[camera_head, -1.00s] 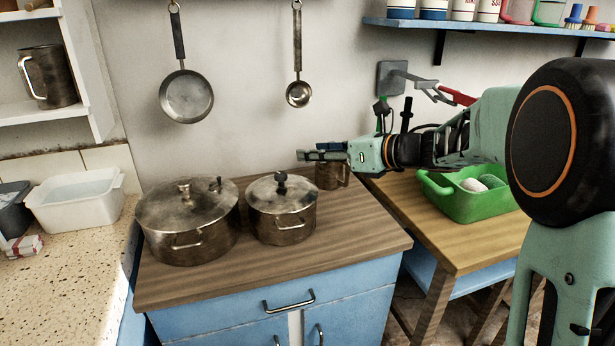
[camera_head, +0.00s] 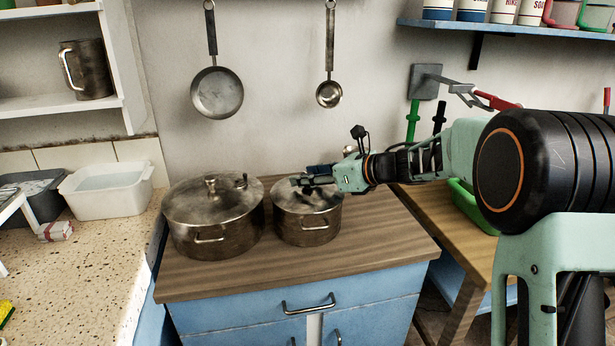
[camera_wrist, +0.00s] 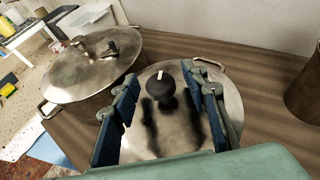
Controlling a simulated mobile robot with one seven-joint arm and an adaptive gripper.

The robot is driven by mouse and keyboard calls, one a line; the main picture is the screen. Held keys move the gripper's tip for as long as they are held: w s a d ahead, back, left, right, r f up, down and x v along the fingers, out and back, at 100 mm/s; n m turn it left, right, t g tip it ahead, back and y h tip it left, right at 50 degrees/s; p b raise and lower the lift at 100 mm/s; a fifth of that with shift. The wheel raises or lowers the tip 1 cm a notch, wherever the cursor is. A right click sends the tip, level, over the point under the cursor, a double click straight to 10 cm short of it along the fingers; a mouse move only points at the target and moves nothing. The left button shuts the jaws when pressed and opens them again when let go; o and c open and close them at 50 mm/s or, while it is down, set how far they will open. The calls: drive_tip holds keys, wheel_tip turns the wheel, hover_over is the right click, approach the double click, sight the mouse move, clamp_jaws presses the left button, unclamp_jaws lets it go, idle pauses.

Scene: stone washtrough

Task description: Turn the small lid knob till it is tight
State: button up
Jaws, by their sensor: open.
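The small pot (camera_head: 306,228) stands on the wooden counter top, its steel lid (camera_wrist: 185,131) on it. In the wrist view its black lid knob (camera_wrist: 165,86), with a white mark on top, stands at the lid's middle, ahead of and between my open fingers. In the head view my gripper (camera_head: 305,181) is over the small lid and hides the knob. In the wrist view my gripper (camera_wrist: 165,108) has its two blue-padded fingers apart, with nothing held and their shadows on the lid. I cannot tell how tight the knob is.
A larger lidded pot (camera_head: 219,236) stands close on the left; its lid has a centre knob and a second fitting. A brown mug (camera_wrist: 304,94) stands to the right in the wrist view. A pan (camera_head: 217,93) and ladle (camera_head: 329,94) hang behind. The front counter is clear.

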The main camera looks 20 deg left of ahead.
drive_tip(key=shift+a, duration=0.15)
drive_tip(key=shift+c, duration=0.3)
clamp_jaws()
drive_tip(key=shift+f+m+t+b, duration=0.2)
drive_tip(key=shift+m+t+b, duration=0.1)
drive_tip(key=shift+b, duration=0.25)
